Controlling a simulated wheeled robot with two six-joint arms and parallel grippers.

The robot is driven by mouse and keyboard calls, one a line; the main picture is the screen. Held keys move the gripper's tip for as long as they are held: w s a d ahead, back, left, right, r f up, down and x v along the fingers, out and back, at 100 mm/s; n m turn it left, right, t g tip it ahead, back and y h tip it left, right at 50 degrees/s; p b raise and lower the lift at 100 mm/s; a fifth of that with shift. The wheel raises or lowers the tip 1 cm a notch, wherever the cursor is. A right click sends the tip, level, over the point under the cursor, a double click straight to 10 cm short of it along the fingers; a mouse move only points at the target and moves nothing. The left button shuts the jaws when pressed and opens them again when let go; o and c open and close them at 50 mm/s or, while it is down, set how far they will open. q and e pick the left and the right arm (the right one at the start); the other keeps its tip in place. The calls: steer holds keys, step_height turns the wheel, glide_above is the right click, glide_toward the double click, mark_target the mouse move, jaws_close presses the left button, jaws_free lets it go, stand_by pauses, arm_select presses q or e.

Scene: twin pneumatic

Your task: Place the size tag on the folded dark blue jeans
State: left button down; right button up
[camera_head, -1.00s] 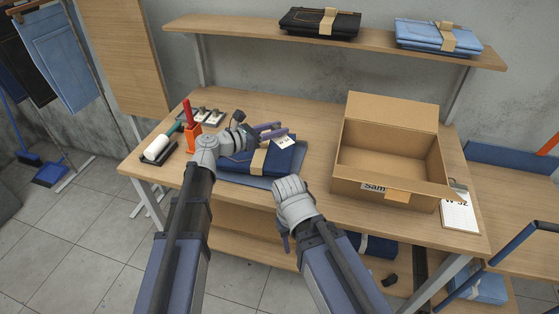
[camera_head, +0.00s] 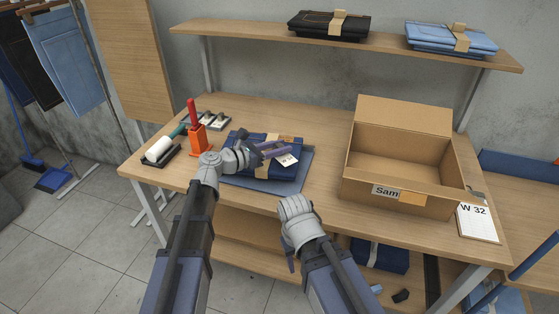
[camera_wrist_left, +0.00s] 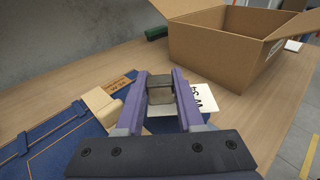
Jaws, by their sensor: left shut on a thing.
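The folded dark blue jeans (camera_head: 258,171) lie on the table with a tan paper band and a brown patch; in the left wrist view they are at the left (camera_wrist_left: 55,140). My left gripper (camera_head: 277,150) is over their right part. It is shut on the white size tag (camera_head: 287,160), whose printed face shows beside the right finger in the left wrist view (camera_wrist_left: 210,103). A grey-brown block sits between the fingers (camera_wrist_left: 160,90). I cannot tell whether the tag touches the jeans. My right gripper (camera_head: 290,260) hangs low before the table's front edge; its fingers are unclear.
A blue-grey mat (camera_head: 302,172) lies under the jeans. An open cardboard box (camera_head: 372,192) stands to the right, with a "W 32" sheet (camera_head: 478,224) beside it. An orange holder (camera_head: 197,140) and a white roller (camera_head: 159,149) are at the left. A shelf hangs above.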

arm_select(q)
steer(key=shift+f+b, duration=1.7)
steer(key=shift+f, duration=0.1)
steer(key=shift+f, duration=0.2)
steer(key=c, duration=0.5)
jaws_free()
steer(key=shift+c, duration=0.2)
steer(key=shift+r, duration=0.2)
steer(key=shift+s+a+r, duration=0.1)
steer(key=shift+s+a, duration=0.05)
steer(key=shift+a, duration=0.05)
steer(key=p+v, duration=0.1)
steer(key=v, duration=1)
steer(key=shift+s+a+p, duration=0.15)
steer(key=shift+a+p, duration=0.05)
steer(key=shift+p, duration=0.2)
